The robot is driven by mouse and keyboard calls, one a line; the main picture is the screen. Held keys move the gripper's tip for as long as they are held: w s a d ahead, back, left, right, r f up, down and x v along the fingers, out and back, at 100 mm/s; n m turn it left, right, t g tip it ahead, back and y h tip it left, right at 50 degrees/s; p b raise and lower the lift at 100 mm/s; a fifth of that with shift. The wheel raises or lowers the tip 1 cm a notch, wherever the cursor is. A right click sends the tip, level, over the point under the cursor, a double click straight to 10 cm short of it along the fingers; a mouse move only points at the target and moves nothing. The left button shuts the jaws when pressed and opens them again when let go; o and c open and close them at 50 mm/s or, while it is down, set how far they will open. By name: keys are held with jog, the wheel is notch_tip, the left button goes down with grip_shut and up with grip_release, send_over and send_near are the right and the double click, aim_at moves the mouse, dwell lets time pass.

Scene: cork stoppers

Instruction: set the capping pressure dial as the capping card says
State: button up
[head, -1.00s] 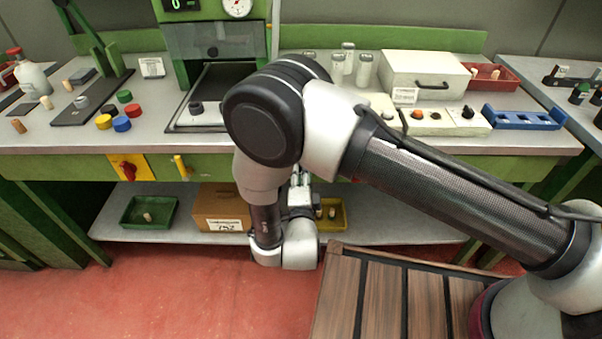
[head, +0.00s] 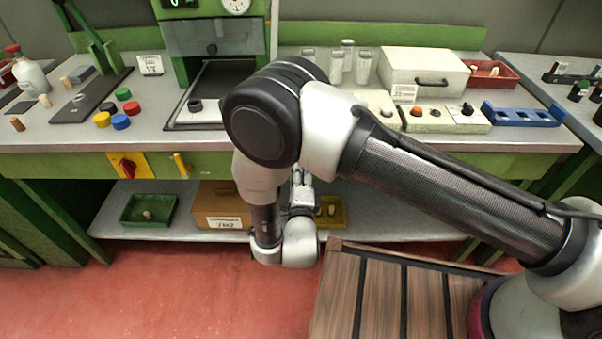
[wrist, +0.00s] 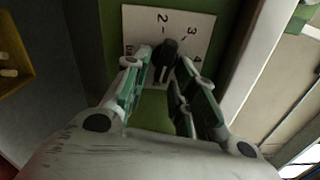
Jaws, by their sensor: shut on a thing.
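The pressure dial shows in the wrist view as a black knob (wrist: 168,50) on a white plate (wrist: 197,27) with printed numbers, among them 2, 3 and 4. My gripper (wrist: 163,65) is shut on the knob, one finger on each side. The knob's exact setting cannot be told, as the fingers cover part of the plate. In the head view my arm hides the dial and most of my gripper. A small white card (head: 150,65) stands at the back left of the bench, and a white label (head: 404,93) is by the white box. Their writing is too small to read.
The green bench carries colored caps (head: 121,122), a white box (head: 425,72), a control box with buttons (head: 445,117) and a blue rack (head: 521,115). A red switch (head: 127,168) is on the bench front. The lower shelf holds a green tray (head: 165,218) and a cardboard box (head: 222,196).

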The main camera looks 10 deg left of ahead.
jog(key=o, duration=0.7)
